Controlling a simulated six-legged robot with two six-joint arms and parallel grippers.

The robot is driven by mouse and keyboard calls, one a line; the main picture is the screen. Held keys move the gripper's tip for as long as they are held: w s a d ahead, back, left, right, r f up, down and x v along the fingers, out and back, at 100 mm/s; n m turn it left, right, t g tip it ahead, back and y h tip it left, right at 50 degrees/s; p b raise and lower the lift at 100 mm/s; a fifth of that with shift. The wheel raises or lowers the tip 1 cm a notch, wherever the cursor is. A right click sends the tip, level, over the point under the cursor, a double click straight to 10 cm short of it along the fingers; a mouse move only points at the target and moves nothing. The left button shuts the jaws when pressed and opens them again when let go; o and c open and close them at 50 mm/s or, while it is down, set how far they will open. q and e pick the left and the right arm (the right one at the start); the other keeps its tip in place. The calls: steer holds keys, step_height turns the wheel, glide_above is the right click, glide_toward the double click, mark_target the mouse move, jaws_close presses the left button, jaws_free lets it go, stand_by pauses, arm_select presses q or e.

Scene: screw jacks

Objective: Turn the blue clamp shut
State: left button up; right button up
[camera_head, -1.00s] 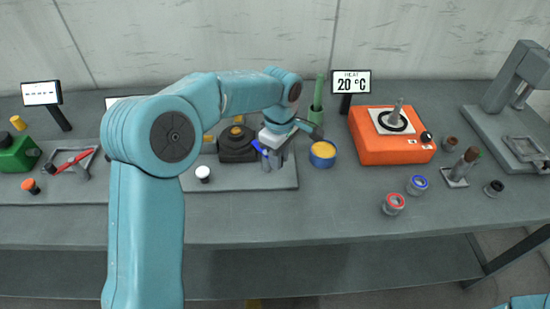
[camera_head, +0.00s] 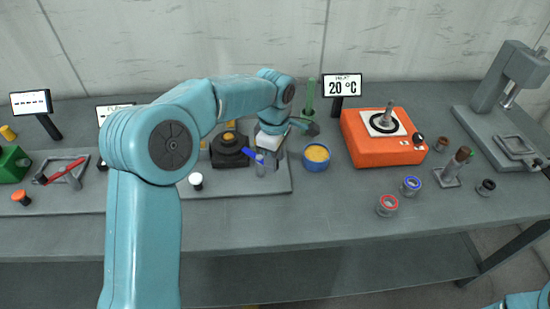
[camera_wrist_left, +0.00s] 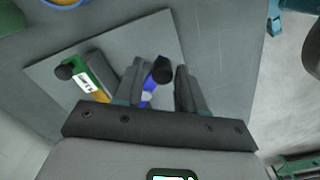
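The blue clamp (camera_head: 250,152) shows as a short blue bar at the right end of the grey plate (camera_head: 225,200), beside a pale grey upright piece. My left gripper (camera_head: 270,152) is right at it, pointing down, and hides part of it. In the left wrist view, the blue clamp (camera_wrist_left: 150,88) lies between my two dark fingers (camera_wrist_left: 158,88), with a black knob (camera_wrist_left: 162,68) at its end close to the right finger. The fingers stand apart with a gap visible; I cannot tell if either touches.
A black device (camera_head: 230,152) stands left of the clamp, with a white-capped piece (camera_head: 196,180) in front. A blue bowl of yellow material (camera_head: 316,156) is close on the right. Further right is the orange heater (camera_head: 385,142).

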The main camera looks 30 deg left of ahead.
arm_select(q)
steer(key=shift+o, duration=0.3)
steer(key=shift+f, duration=0.1)
steer(key=shift+r, duration=0.4)
step_height(320, 180, up, 16)
steer(key=p, duration=0.1)
steer(key=shift+f+p, duration=0.25)
steer(key=shift+p, duration=0.05)
steer(key=shift+s, duration=0.1)
